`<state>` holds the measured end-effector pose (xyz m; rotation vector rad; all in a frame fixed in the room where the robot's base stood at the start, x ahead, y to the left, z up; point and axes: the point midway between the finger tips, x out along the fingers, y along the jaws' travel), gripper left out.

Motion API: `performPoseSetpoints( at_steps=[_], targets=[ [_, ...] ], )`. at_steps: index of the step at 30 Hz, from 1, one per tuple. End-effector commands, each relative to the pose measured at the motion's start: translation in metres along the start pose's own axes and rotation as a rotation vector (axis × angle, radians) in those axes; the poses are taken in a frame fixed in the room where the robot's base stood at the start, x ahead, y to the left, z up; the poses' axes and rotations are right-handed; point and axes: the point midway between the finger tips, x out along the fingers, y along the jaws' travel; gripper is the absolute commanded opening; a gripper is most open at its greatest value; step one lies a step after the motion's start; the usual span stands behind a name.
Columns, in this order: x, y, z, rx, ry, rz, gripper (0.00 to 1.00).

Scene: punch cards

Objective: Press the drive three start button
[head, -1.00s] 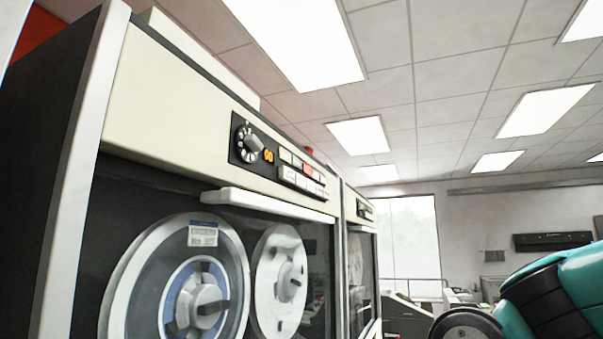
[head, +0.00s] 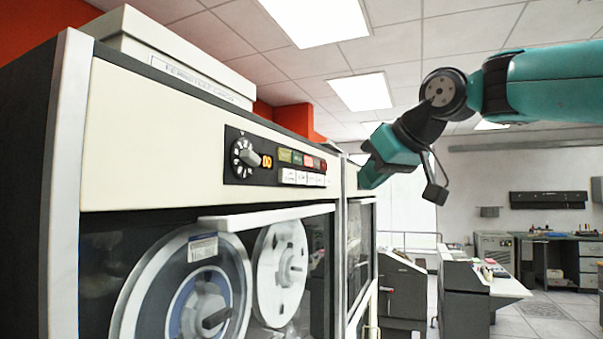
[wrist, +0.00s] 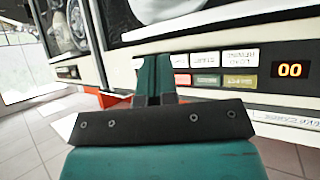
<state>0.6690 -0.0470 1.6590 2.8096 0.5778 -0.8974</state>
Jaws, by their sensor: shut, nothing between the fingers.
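The near tape drive's control panel (head: 275,163) has a dial, an orange display and two rows of buttons. Its white lower row (head: 302,178) sits under colored lamps (head: 300,158). In the wrist view the panel looks upside down, with white buttons (wrist: 222,59) above green and red ones (wrist: 215,81) and a display reading 00 (wrist: 290,70). I cannot read which button is start or which drive is three. In the head view my gripper (head: 378,170) is right of the panel, seemingly touching nothing.
A second drive (head: 360,250) stands beyond the near one, partly behind my gripper. A handle bar (head: 265,214) juts out below the near panel, above the tape reels (head: 205,290). Consoles (head: 470,285) stand on the floor at the right.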

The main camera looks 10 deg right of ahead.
Motion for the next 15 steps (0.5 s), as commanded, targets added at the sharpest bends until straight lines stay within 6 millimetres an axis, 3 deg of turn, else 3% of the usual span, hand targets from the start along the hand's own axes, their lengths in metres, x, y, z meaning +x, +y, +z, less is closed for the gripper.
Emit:
performPoseSetpoints(
  at_steps=[8,15],
  targets=[
    [0.003,-0.003,-0.001,-0.001,-0.001,-0.002,0.00],
    [0.022,-0.017,-0.013,-0.004,-0.002,-0.005,0.00]
  ],
)
